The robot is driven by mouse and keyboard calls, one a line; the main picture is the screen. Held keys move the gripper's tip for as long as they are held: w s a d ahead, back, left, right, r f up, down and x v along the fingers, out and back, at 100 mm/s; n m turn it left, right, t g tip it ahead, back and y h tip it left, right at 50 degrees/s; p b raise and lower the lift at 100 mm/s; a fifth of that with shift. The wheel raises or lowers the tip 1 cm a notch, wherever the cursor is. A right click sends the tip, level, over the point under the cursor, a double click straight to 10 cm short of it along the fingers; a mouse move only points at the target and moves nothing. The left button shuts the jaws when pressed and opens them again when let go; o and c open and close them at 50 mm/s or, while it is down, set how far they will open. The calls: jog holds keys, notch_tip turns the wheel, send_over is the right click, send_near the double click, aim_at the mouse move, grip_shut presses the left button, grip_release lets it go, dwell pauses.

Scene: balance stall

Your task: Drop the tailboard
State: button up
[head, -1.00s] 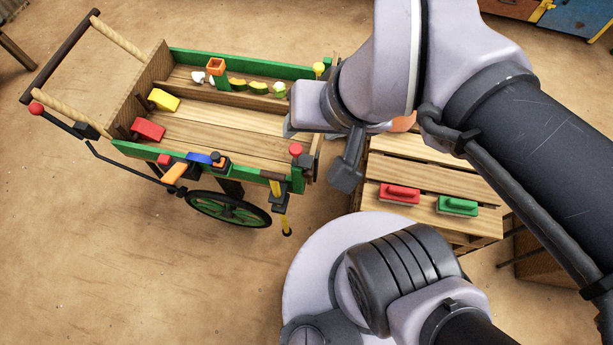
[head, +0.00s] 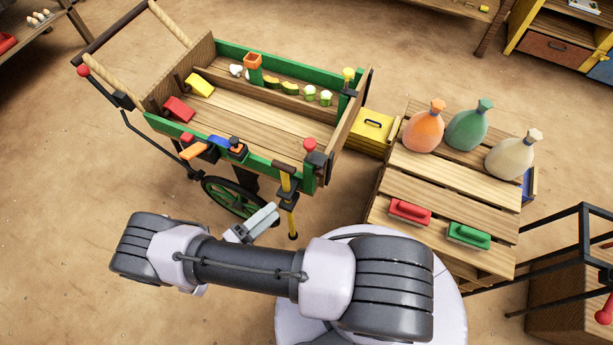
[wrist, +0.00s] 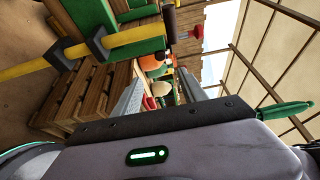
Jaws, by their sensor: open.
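The green-sided cart (head: 230,55) stands at upper left, its wooden tailboard (head: 352,112) upright across the right end. A red-knobbed fitting (head: 310,147) is at the tailboard's near corner and a yellow-knobbed one (head: 348,75) at the far corner. A yellow rod (head: 288,207) with dark brackets hangs at the near corner; what looks like the same rod (wrist: 85,56) crosses the wrist view's upper left. My gripper (head: 264,216) is open and empty, beside the near wheel, left of the rod and apart from the tailboard. It also shows in the wrist view (wrist: 158,92).
A slatted crate (head: 450,178) right of the cart carries three sacks (head: 466,127), a red block (head: 410,211) and a green block (head: 468,235). A yellow box (head: 371,128) sits close behind the tailboard. A black-framed stand (head: 583,240) is at right. Floor at lower left is clear.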

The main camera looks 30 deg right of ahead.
aim_at(317, 175)
jog(key=b+x, duration=0.2)
jog(key=x, duration=1.5)
jog(key=shift+s, duration=0.1)
grip_shut()
dwell(0.5)
